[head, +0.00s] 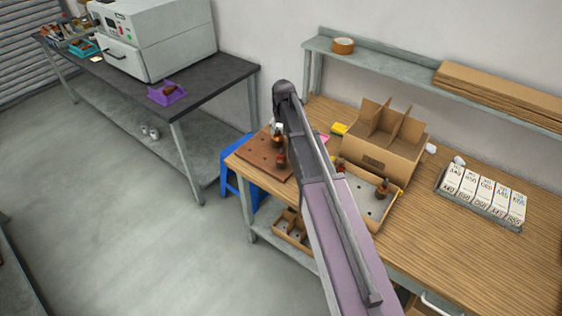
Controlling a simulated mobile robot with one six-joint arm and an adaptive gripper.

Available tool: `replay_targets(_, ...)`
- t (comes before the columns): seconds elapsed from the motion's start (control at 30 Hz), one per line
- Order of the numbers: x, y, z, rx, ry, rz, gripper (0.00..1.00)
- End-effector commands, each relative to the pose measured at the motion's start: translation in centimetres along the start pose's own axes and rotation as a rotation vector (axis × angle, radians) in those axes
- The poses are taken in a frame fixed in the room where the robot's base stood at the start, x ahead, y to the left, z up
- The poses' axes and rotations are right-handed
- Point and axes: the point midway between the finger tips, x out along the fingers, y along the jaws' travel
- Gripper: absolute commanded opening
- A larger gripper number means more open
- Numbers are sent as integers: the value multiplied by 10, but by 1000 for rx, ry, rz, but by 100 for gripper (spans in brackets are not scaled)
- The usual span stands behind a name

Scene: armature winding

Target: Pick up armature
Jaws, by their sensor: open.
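Small armatures with copper-brown windings and dark parts stand on the wooden bench. One armature (281,160) stands on a brown board with holes (256,157), and another (277,136) stands just behind it, close to my arm. In a shallow cardboard tray with a grey insert (376,221), one armature (382,188) stands at the right and another (340,166) at the back left. My arm crosses over the bench and hides part of the board and tray. My gripper does not show, so its place relative to the armatures cannot be seen.
A divided cardboard box (375,157) stands behind the tray. A rack of labelled white boxes (484,197) is at the right. A shelf (395,65) runs above the bench. A dark bench at the left holds a grey machine (165,40) and a purple tray (167,97).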

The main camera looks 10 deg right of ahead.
Motion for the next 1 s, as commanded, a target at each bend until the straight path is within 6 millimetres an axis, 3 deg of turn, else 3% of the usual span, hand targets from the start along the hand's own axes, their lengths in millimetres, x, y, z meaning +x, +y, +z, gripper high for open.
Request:
replay_targets(0.27,5,0,0,0,0,0,77)
replay_targets(1.0,60,-1,1,-1,0,0,77)
